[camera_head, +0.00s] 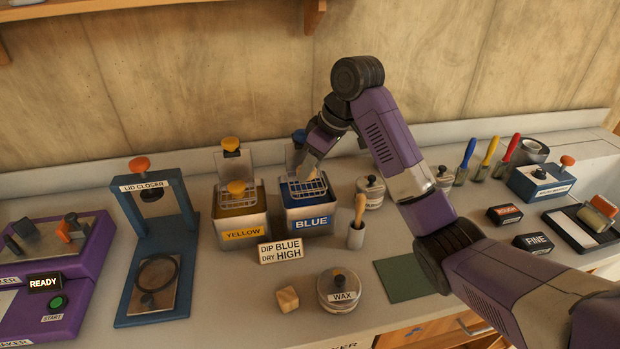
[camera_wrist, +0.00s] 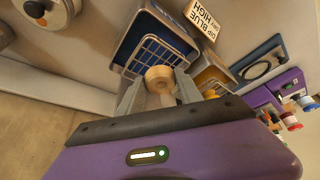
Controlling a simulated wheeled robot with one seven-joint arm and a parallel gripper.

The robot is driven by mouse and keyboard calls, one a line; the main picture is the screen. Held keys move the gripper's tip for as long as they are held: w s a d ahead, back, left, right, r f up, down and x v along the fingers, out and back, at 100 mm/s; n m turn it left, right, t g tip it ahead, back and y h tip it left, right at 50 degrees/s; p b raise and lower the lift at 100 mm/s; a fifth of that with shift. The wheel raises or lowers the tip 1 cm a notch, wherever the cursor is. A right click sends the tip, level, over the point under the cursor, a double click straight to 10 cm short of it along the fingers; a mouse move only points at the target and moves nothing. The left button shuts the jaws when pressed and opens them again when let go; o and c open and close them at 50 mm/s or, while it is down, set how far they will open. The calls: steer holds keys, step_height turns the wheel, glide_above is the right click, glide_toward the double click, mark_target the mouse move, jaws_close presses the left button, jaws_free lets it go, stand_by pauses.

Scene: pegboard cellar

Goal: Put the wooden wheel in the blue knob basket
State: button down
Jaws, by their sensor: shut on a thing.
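The wooden wheel (camera_wrist: 159,75) is pale and round, held between my gripper's two fingers (camera_wrist: 160,92) in the wrist view. My gripper (camera_head: 311,168) is low over the blue tank (camera_head: 312,222) in the head view, where the arm partly hides it. The blue knob basket (camera_head: 303,189) is a wire basket in this tank, its blue knob (camera_head: 299,135) behind my gripper. In the wrist view the basket's wire grid (camera_wrist: 150,54) lies just beyond the wheel. I cannot tell whether the wheel touches the wires.
A yellow tank (camera_head: 242,234) with a yellow knob (camera_head: 236,187) stands close on the left. A sign (camera_head: 281,250) reads "DIP BLUE DRY HIGH". A brush pot (camera_head: 356,235), a lidded tin (camera_head: 370,192) and a wax tin (camera_head: 340,290) stand nearby.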

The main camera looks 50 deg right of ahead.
steer(key=shift+w+d, duration=0.25)
steer(key=shift+w, duration=0.15)
steer(key=shift+f+p, duration=0.45)
steer(key=shift+f, duration=1.3)
steer(key=c, duration=1.1)
jaws_free()
steer(key=shift+f, duration=0.1)
steer(key=shift+p+v, duration=0.5)
steer(key=shift+v, duration=5.65)
